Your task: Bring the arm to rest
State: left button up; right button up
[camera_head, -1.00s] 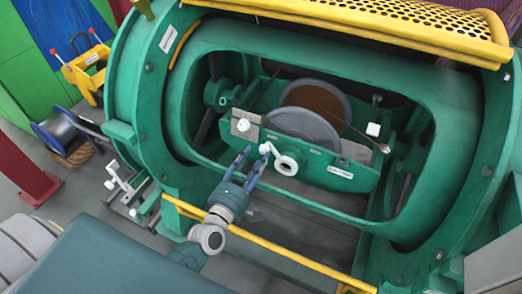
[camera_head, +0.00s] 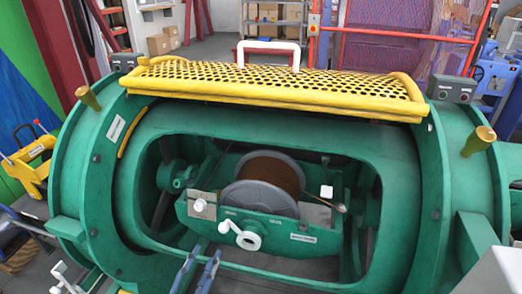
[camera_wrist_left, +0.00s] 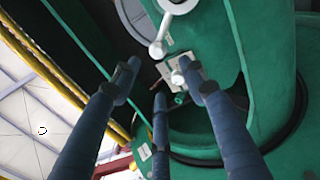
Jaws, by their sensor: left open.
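My left gripper (camera_head: 197,268) shows at the bottom edge of the head view, only its blue-grey fingers in sight. The fingers are spread, with nothing between them. In the left wrist view the gripper (camera_wrist_left: 158,82) is also open and empty, with three fingers. The white handwheel (camera_head: 248,240) on the green cradle (camera_head: 290,236) is above and right of the fingers, apart from them in the head view. Its crank handle (camera_wrist_left: 157,48) shows at the top of the wrist view. A white knob (camera_head: 200,205) sits on a plate left of the handwheel. My right gripper is out of view.
The green strander tube (camera_head: 385,150) surrounds the opening with the reel (camera_head: 262,190). A yellow perforated guard (camera_head: 275,80) lies above it. A yellow cart (camera_head: 32,165) stands at left; shelves and red fence posts are behind.

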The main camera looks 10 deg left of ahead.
pick_arm(q)
jog(key=s+d+f+m+g+p, duration=0.1)
jog(key=s+f+m+g+p, duration=0.5)
jog(key=f, duration=0.6)
jog(key=s+d+f+m+g+p, duration=0.1)
jog(key=s+f+m+g+p, duration=0.3)
jog(key=s+f, duration=0.6)
jog(key=s+f+m+g+p, duration=0.3)
jog(key=s+f+m, duration=0.2)
jog(key=s, duration=0.6)
jog(key=s+a+f+m+g+p, duration=0.1)
jog(key=s+f+m+g+p, duration=0.2)
jog(key=s, duration=0.9)
notch_tip(320, 180, down, 3)
jog(key=shift+s+a+r+m+g+y+p, duration=0.25)
jog(key=shift+m+g, duration=0.25)
jog(key=shift+m, duration=0.7)
jog(key=shift+d, duration=0.1)
